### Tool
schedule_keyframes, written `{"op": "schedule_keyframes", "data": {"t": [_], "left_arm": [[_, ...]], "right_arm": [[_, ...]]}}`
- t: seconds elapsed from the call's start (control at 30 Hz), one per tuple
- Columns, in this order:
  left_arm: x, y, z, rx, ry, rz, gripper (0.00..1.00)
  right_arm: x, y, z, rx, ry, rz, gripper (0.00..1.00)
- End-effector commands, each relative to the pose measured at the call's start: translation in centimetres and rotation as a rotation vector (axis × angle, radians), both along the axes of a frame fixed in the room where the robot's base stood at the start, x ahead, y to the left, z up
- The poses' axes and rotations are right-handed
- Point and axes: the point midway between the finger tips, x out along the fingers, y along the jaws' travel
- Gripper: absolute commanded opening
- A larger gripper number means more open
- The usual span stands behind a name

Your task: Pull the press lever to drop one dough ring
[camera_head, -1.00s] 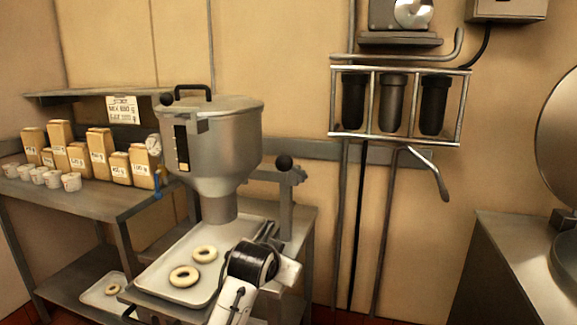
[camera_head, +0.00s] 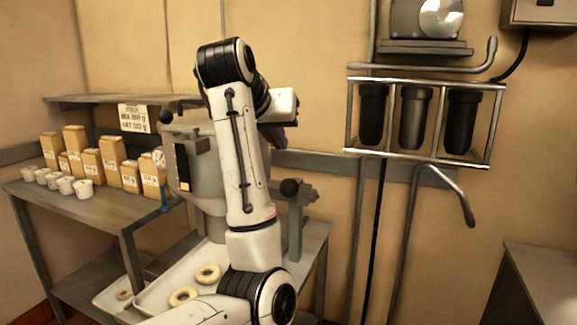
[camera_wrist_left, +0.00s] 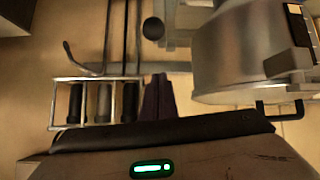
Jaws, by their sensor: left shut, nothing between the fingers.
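The dough press is a grey metal hopper (camera_head: 207,168), partly hidden behind my left arm in the head view. Its lever ends in a black ball knob (camera_head: 289,187), to the right of the arm. The knob also shows in the left wrist view (camera_wrist_left: 153,28), above the fingers in that picture and apart from them. My left gripper (camera_head: 279,138) is raised above the knob, its dark fingers partly hidden by the wrist. The fingers (camera_wrist_left: 158,98) are shut and empty. Two pale dough rings (camera_head: 208,274) (camera_head: 183,296) lie on the tray (camera_head: 150,298) under the press.
A side table (camera_head: 100,205) at the left holds paper bags (camera_head: 92,164) and white cups (camera_head: 66,185). A wall rack (camera_head: 417,118) with three dark cylinders hangs to the right. A metal counter (camera_head: 535,280) stands at the lower right.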

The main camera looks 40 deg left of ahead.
Motion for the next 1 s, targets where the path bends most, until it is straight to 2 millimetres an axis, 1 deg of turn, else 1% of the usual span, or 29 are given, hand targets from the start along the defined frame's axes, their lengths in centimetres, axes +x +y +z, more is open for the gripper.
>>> {"op": "schedule_keyframes", "data": {"t": [0.17, 0.4, 0.63, 0.7, 0.8, 1.0], "left_arm": [[1.2, 0.3, -1.0, -0.001, 0.005, 0.000, 0.00], [4.7, 1.4, -3.7, -0.001, 0.006, -0.002, 0.00], [7.8, 2.4, -6.2, 0.000, 0.003, -0.001, 0.00], [6.8, 1.9, -6.7, 0.000, -0.001, -0.001, 0.00], [5.8, 1.5, -7.4, -0.001, 0.000, 0.001, 0.00], [4.7, 1.0, -8.2, 0.001, 0.000, -0.001, 0.00]], "right_arm": [[-0.1, 0.0, 0.2, -0.001, 0.003, 0.002, 0.00], [-0.1, 0.0, 1.0, -0.001, 0.003, 0.002, 0.00], [-0.1, 0.1, 1.7, 0.000, 0.002, 0.002, 0.00], [0.0, 0.1, 1.7, -0.001, 0.001, 0.002, 0.00], [0.0, 0.1, 1.8, 0.000, -0.001, 0.003, 0.00], [0.0, 0.1, 2.0, 0.000, -0.002, 0.003, 0.00]]}}
